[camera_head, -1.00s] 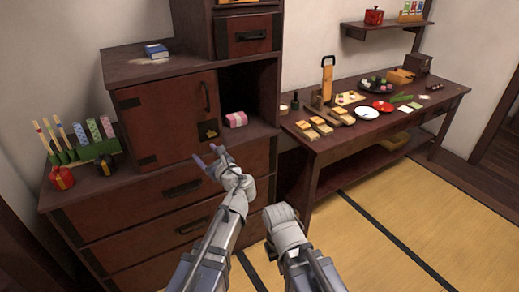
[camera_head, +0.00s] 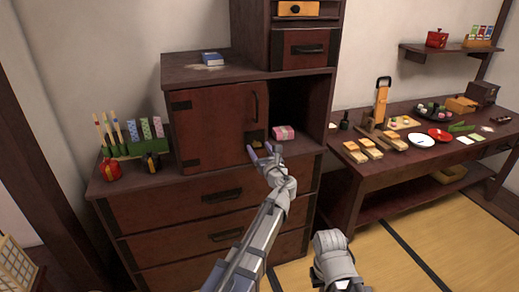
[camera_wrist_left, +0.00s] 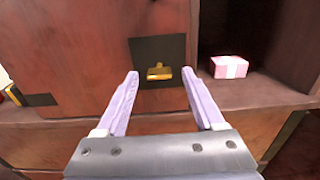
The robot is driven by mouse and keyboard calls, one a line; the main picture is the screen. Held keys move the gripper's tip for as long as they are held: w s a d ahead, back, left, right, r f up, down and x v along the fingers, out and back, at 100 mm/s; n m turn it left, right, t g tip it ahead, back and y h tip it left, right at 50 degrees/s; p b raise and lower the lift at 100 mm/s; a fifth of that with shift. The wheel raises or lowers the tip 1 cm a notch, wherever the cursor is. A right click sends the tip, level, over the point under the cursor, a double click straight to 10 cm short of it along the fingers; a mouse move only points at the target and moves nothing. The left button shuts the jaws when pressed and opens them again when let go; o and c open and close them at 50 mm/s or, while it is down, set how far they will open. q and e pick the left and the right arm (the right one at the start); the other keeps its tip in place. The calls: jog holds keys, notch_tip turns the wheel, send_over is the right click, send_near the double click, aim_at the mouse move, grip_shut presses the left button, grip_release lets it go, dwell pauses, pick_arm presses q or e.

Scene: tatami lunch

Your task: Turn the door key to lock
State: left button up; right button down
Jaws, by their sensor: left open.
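The door key (camera_wrist_left: 159,73) is a small brass piece on a dark lock plate (camera_wrist_left: 158,52) low on the red-brown cabinet door (camera_head: 215,125). In the head view the key (camera_head: 257,146) is partly hidden by my fingers. My left gripper (camera_head: 266,152) is open, its pale purple fingers pointing at the lock. In the left wrist view the gripper (camera_wrist_left: 162,85) has the key between its two fingertips, a little beyond them, with no contact visible. My right arm shows in the head view, but its fingers are not seen.
A pink box (camera_head: 284,133) sits in the open compartment right of the door. Colourful sticks and folded items (camera_head: 133,135) stand at left with a red pot (camera_head: 110,170). A blue book (camera_head: 210,58) lies on top. A side table (camera_head: 350,162) with food stands at right.

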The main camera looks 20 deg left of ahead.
pick_arm(q)
jog(key=shift+w+a, duration=0.2)
grip_shut()
dwell(0.6)
